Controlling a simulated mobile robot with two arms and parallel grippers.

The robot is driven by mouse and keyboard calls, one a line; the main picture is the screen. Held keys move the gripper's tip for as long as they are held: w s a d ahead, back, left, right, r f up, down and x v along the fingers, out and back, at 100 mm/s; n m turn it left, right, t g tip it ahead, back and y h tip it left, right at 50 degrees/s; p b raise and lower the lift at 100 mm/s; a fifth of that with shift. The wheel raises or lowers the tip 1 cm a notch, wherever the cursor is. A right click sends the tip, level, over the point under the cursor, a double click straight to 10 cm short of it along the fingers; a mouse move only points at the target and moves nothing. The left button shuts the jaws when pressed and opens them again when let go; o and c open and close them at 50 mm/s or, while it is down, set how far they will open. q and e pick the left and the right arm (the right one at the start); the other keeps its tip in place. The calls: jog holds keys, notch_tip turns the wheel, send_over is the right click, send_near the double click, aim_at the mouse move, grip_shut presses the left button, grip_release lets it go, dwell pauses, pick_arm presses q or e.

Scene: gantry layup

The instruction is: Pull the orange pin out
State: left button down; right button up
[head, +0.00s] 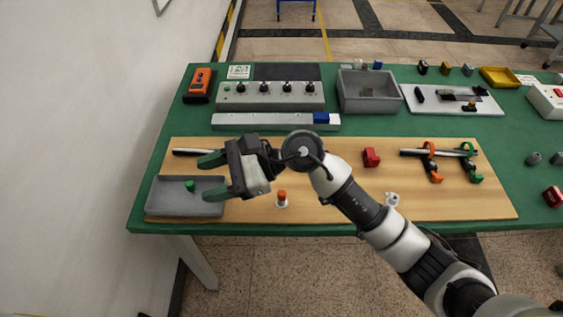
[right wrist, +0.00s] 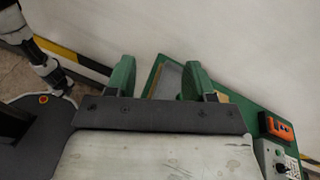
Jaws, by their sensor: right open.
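The orange pin (head: 281,195) stands upright in a small white base on the wooden board (head: 330,205), near its front edge and left of the middle. My right gripper (head: 209,177) is open and empty, up and to the left of the pin in the head view, over the left end of the board. Its green fingers point left, away from the pin. In the right wrist view the fingers of the gripper (right wrist: 159,82) are apart with nothing between them, and the pin does not show there. My left gripper is in neither view.
A grey tray (head: 160,207) with a small green piece (head: 190,185) lies at the board's left end. A red block (head: 371,157), a small white piece (head: 392,199) and orange and green clamps (head: 431,160) are to the right. A grey control box (head: 270,102) stands behind.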

jog(key=w+d+f+n+h, duration=0.2)
jog(key=d+f+n+h, duration=0.1)
jog(key=f+n+h, duration=0.3)
jog(key=n+t+h, duration=0.1)
jog(key=t+h, duration=0.2)
jog(key=h, duration=0.6)
send_near(282, 192)
notch_tip(282, 192, down, 10)
jog(key=shift+s+f+p, duration=0.1)
jog(key=shift+p, duration=0.85)
grip_shut()
